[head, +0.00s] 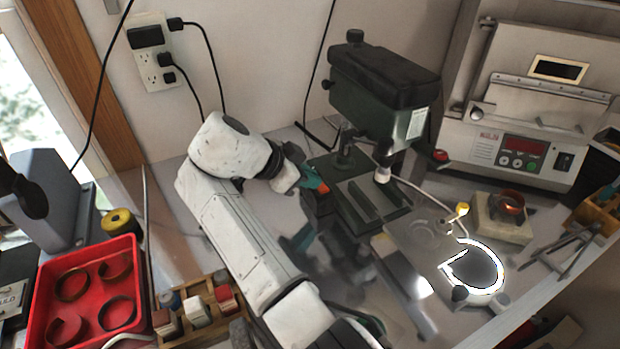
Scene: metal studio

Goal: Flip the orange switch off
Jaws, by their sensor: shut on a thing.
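The dark green drill press (385,75) stands against the back wall, with its base (365,205) on the bench. A small orange switch (323,188) shows at the left side of the base. My white arm reaches up from the bottom and bends right toward it. My gripper (316,181), with teal parts at its end, is at the switch and shut on it. The fingers are small and partly hidden here, and I cannot tell which way the switch is tipped.
A red tray (85,300) with rings and a wooden rack (200,310) of small bottles lie left of my arm. A kiln (530,110) stands at the back right. A lit ring lamp (472,268) and a tripod (568,250) are on the right. A wall outlet (153,62) has cords.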

